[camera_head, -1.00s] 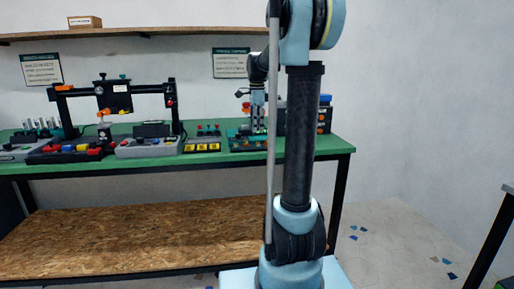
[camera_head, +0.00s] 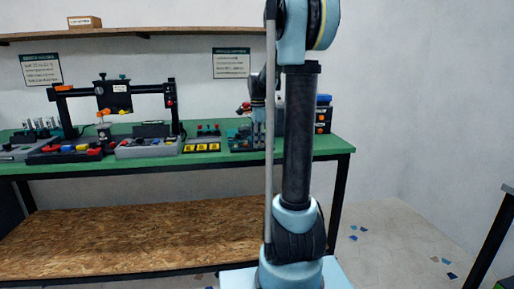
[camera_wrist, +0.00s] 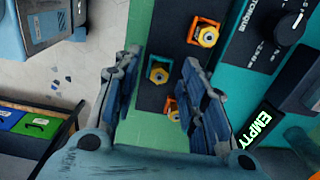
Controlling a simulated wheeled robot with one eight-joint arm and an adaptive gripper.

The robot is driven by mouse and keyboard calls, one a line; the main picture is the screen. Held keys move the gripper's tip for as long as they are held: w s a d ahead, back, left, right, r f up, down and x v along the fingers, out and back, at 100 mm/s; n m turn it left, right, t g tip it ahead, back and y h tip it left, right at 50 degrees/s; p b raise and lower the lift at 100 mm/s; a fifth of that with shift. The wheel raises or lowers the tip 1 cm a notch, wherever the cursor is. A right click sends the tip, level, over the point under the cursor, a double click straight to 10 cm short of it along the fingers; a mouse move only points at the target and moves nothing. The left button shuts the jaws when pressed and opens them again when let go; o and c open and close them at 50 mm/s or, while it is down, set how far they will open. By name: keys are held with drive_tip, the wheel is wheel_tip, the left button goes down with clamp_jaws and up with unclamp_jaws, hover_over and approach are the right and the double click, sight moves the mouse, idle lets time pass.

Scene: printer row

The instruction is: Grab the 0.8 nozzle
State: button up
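No size label is readable, so I cannot tell which is the 0.8 nozzle. My gripper (camera_wrist: 161,62) is open and empty, its two fingers spread on either side of the middle piece. Its height above the rack is hard to judge. In the head view, my own arm hides much of the gripper over the bench's right part.
The green bench (camera_head: 343,149) carries a dark gantry (camera_head: 128,88) and trays with coloured parts at left. In the wrist view, a torque dial (camera_wrist: 284,22) and a sign reading EMPTY (camera_wrist: 260,125) lie right of the rack. Coloured bins (camera_wrist: 35,125) show at lower left.

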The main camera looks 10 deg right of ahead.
clamp_jaws()
